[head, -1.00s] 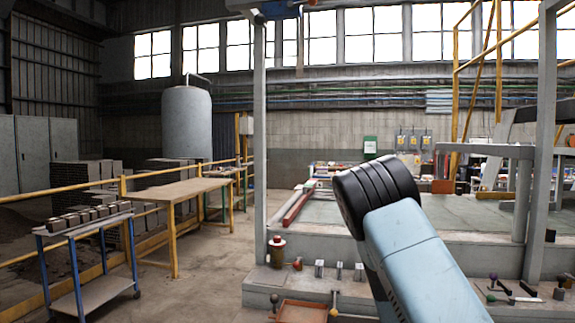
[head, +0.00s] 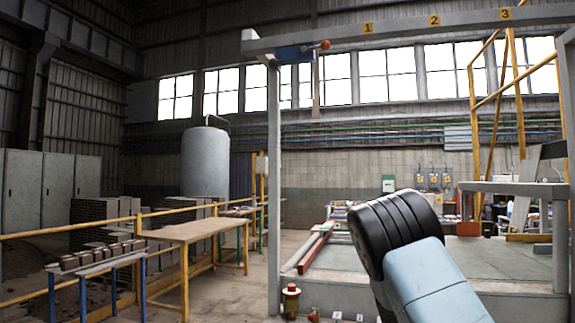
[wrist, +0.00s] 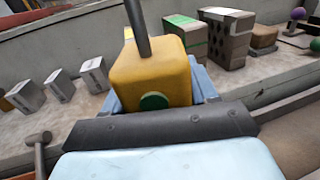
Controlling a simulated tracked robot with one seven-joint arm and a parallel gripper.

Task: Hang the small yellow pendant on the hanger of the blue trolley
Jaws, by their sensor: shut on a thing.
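The small yellow pendant (wrist: 152,72) is a yellow block with a green round button on its near face and a dark rod rising from its top. It fills the middle of the wrist view. My gripper (wrist: 165,100) is shut on it; its light blue parts show beside the pendant, and the contact is partly hidden. The blue trolley (head: 300,52) sits up on the overhead beam in the head view, with an orange-red knob at its right. A thin hanger (head: 316,88) hangs down below it. My gripper and the pendant do not show in the head view.
Grey blocks (wrist: 60,85) and hollow bricks (wrist: 228,35) stand on the ledge. A wooden table (head: 200,229) and yellow railing are at left.

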